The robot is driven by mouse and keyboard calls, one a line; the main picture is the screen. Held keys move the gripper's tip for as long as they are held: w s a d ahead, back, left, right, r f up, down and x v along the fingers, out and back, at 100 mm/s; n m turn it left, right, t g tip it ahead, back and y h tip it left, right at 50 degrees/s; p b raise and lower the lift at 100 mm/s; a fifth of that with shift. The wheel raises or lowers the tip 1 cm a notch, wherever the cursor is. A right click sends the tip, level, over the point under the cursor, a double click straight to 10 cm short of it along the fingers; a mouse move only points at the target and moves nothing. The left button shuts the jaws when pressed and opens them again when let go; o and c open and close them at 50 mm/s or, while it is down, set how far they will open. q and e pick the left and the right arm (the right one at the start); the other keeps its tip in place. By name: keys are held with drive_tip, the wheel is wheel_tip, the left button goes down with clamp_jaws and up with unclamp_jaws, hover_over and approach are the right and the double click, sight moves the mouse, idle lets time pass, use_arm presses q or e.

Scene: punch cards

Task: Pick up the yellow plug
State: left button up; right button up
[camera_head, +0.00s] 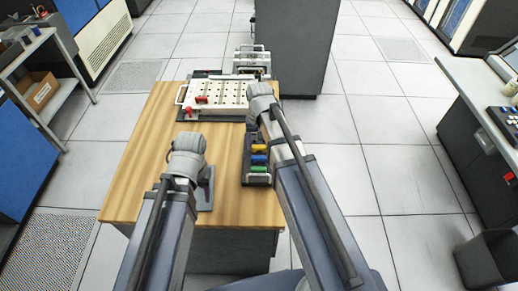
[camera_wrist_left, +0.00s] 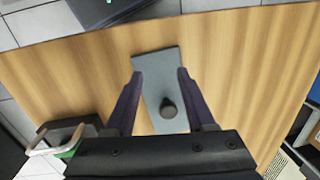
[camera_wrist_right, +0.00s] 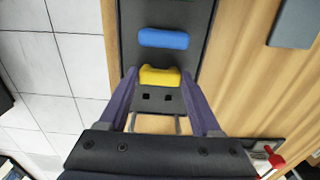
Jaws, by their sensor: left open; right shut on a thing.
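The yellow plug (camera_head: 258,148) is at the far end of the row of plugs in the dark rack (camera_head: 247,172), beyond a blue plug (camera_head: 259,159) and a green plug (camera_head: 258,169). In the right wrist view the yellow plug (camera_wrist_right: 160,76) lies between the fingertips of my right gripper (camera_wrist_right: 159,78), which is shut on it. Two dark empty holes show in the rack beside it. I cannot tell whether the plug is clear of the rack. My left gripper (camera_wrist_left: 157,75) is open and empty above a grey plate with a black knob (camera_wrist_left: 168,107).
A pale board (camera_head: 225,92) with holes and a red plug (camera_head: 202,99) stands at the table's far side. Another red piece (camera_head: 188,112) is at its near left corner. Bare wooden tabletop (camera_head: 150,135) lies to the left. A grey cabinet (camera_head: 297,45) stands behind.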

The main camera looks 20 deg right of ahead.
drive_tip(key=shift+c, duration=0.9)
use_arm(q)
drive_tip(key=shift+r, duration=0.1)
use_arm(e)
drive_tip(key=shift+r, duration=0.1)
use_arm(q)
wheel_tip(320, 180, up, 10)
drive_tip(key=p, duration=1)
use_arm(e)
wheel_tip(320, 180, up, 10)
use_arm(q)
drive_tip(key=shift+r+p, duration=2.4)
drive_tip(key=shift+p, duration=0.15)
use_arm(e)
wheel_tip(320, 180, up, 5)
hover_over(259, 146)
use_arm(q)
drive_tip(key=shift+f, duration=0.1)
drive_tip(key=shift+f+b, duration=0.75)
drive_tip(key=shift+b, duration=0.1)
use_arm(e)
drive_tip(key=shift+f, duration=0.95)
